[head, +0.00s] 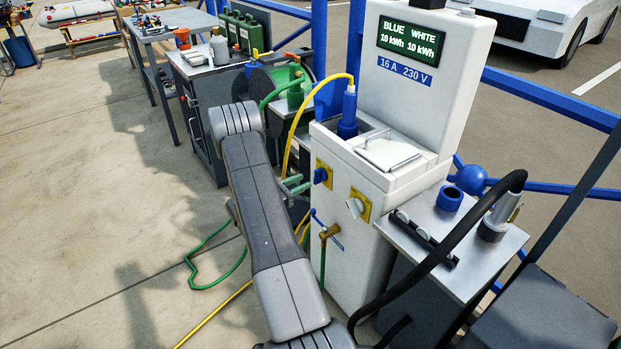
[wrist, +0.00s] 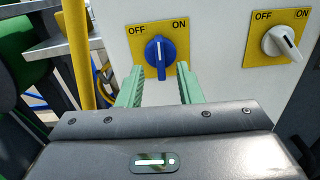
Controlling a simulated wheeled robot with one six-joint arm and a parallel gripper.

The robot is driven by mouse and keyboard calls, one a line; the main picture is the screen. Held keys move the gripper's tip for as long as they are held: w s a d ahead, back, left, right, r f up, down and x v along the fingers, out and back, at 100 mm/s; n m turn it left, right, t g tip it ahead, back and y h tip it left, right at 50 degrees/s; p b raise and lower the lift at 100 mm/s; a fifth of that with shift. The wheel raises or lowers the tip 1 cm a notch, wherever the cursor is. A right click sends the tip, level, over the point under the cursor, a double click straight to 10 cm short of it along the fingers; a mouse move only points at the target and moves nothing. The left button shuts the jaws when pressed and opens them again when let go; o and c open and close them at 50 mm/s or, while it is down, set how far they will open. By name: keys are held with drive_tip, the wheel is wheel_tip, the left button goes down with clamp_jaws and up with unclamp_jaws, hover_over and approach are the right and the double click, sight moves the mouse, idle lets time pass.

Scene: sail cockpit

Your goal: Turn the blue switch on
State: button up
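The blue switch (wrist: 160,52) is a rotary knob on a yellow plate marked OFF at left and ON at right. Its white line stands close to upright between the two words. In the head view the blue switch (head: 320,175) is on the pedestal's left face. My gripper (wrist: 160,68) is open, its green fingers apart on either side of the knob's lower part in the picture. I cannot tell whether they touch it. In the head view my gripper (head: 301,184) is just left of the switch, partly hidden by my arm.
A white switch (wrist: 280,43) on its own yellow plate is to the right. The white pedestal (head: 425,60) has a blue plug (head: 349,110) with a yellow cable on top. A brass tap (head: 329,231) is below the switches. A side table (head: 480,250) stands at right.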

sight(319, 176)
drive_tip(key=shift+x, duration=2.25)
drive_tip(key=shift+c, duration=0.2)
clamp_jaws()
